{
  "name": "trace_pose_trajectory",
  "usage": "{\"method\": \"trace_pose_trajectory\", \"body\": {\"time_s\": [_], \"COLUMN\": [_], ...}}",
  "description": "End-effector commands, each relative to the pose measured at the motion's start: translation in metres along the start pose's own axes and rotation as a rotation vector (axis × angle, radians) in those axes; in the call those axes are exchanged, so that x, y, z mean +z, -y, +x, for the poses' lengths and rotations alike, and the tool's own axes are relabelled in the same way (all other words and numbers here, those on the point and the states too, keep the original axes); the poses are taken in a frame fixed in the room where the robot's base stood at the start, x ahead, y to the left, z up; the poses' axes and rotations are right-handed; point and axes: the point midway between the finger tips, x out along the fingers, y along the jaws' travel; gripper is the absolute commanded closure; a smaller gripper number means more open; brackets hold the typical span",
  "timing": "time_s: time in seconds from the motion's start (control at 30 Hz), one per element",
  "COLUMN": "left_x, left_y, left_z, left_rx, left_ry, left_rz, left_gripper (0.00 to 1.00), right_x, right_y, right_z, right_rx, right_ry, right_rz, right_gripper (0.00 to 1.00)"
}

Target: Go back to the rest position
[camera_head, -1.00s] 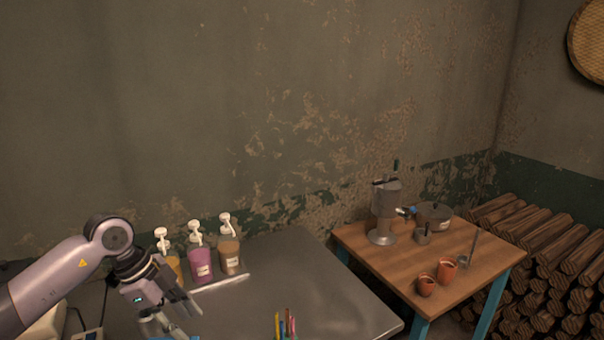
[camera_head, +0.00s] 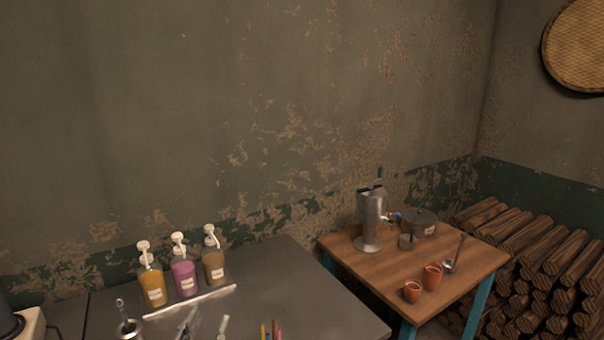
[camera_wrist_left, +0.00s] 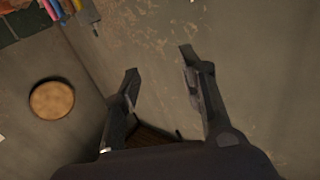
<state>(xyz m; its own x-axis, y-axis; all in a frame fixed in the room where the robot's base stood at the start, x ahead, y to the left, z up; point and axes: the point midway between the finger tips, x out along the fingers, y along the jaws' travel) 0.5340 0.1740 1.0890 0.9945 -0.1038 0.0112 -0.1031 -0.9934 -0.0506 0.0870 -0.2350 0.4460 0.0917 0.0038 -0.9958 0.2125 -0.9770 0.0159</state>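My left gripper shows in the left wrist view (camera_wrist_left: 159,64) with its two dark fingers spread apart. Nothing is held between them; only the wall shows behind. The rest of the left arm is out of the head view. My right gripper is in neither view.
Yellow (camera_head: 153,286), purple (camera_head: 184,277) and brown (camera_head: 214,266) pump bottles stand along the counter's back. On the wooden table (camera_head: 385,272) are a metal dispenser (camera_head: 370,222), a pot (camera_head: 420,222) and clay cups (camera_head: 412,291).

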Motion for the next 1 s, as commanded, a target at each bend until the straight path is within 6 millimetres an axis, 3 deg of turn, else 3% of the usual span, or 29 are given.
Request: {"method": "trace_pose_trajectory", "body": {"time_s": [0.03, 0.1, 0.2, 0.3, 0.5, 0.67, 1.0], "left_x": [0.032, 0.075, 0.128, 0.163, 0.203, 0.217, 0.318], "left_y": [0.010, 0.020, 0.024, 0.020, 0.006, -0.009, -0.014], "left_z": [-0.017, -0.044, -0.092, -0.137, -0.215, -0.274, -0.254], "left_rx": [-0.056, -0.111, -0.136, -0.117, -0.028, 0.074, 0.076], "left_ry": [0.130, 0.320, 0.578, 0.784, 1.089, 1.287, 1.318], "left_rz": [-0.015, -0.014, -0.006, 0.003, 0.017, 0.019, 0.026], "left_gripper": [0.62, 0.62, 0.62, 0.62, 0.62, 0.62, 0.62], "right_x": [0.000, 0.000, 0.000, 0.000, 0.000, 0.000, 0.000], "right_y": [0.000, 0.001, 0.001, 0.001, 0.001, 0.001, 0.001], "right_z": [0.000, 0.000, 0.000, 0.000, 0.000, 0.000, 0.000], "right_rx": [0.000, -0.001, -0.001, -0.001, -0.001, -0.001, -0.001], "right_ry": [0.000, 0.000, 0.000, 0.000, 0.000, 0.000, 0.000], "right_rz": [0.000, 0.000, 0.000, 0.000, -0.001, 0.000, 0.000], "right_gripper": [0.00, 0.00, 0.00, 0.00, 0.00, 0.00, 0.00]}}
